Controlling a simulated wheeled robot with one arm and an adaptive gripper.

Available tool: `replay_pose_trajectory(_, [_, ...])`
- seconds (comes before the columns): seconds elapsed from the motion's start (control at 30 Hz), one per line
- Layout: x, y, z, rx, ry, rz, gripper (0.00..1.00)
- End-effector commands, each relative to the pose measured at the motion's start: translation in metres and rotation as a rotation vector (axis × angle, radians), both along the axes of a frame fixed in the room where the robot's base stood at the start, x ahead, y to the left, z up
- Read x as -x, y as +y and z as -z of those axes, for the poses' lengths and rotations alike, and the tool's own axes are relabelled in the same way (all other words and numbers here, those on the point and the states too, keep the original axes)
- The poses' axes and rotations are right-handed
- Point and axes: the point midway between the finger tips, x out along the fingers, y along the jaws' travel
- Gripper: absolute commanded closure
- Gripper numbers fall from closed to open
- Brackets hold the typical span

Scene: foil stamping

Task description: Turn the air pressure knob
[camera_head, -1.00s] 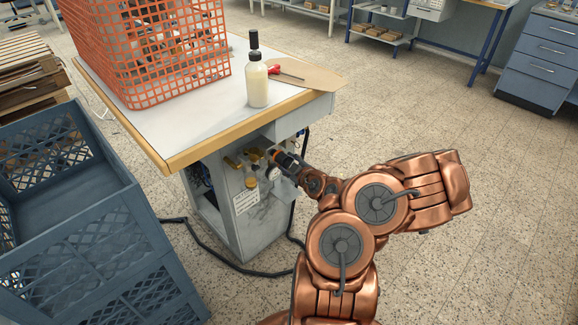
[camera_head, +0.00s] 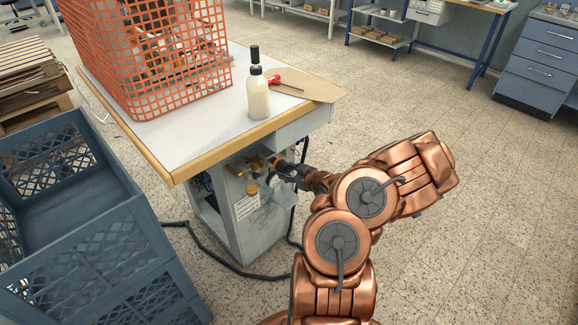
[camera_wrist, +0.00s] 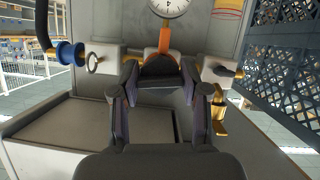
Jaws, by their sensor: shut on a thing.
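The air pressure knob (camera_wrist: 160,67) is a dark piece below an orange neck and a round white dial gauge (camera_wrist: 169,6) in the wrist view. My gripper (camera_wrist: 160,80) has one finger on each side of the knob and is shut on it. The fingers cover part of the knob. In the head view my gripper (camera_head: 286,168) reaches the fittings on the table's side panel. The knob is mostly hidden there, with some orange showing by the fingertips.
Brass fittings (camera_head: 252,188) and a valve with a blue collar (camera_wrist: 68,53) sit close to my gripper. The tabletop (camera_head: 205,132) overhangs above and holds an orange basket (camera_head: 150,85) and a bottle (camera_head: 258,98).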

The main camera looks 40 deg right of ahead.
Motion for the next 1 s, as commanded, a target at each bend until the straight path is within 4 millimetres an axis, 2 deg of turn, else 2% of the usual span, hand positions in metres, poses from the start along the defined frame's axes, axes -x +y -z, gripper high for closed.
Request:
replay_pose_trajectory(0.33, [0.0002, -0.0004, -0.0015, -0.085, 0.0, 0.001, 0.9])
replay_pose_trajectory(0.9, [0.0001, -0.0005, 0.0007, -0.105, -0.003, 0.002, 0.9])
replay_pose_trajectory(0.93, [0.0001, -0.0005, 0.0007, -0.105, -0.003, 0.002, 0.54])
replay_pose_trajectory(1.0, [0.0001, -0.0004, 0.0007, -0.104, -0.002, 0.002, 0.47])
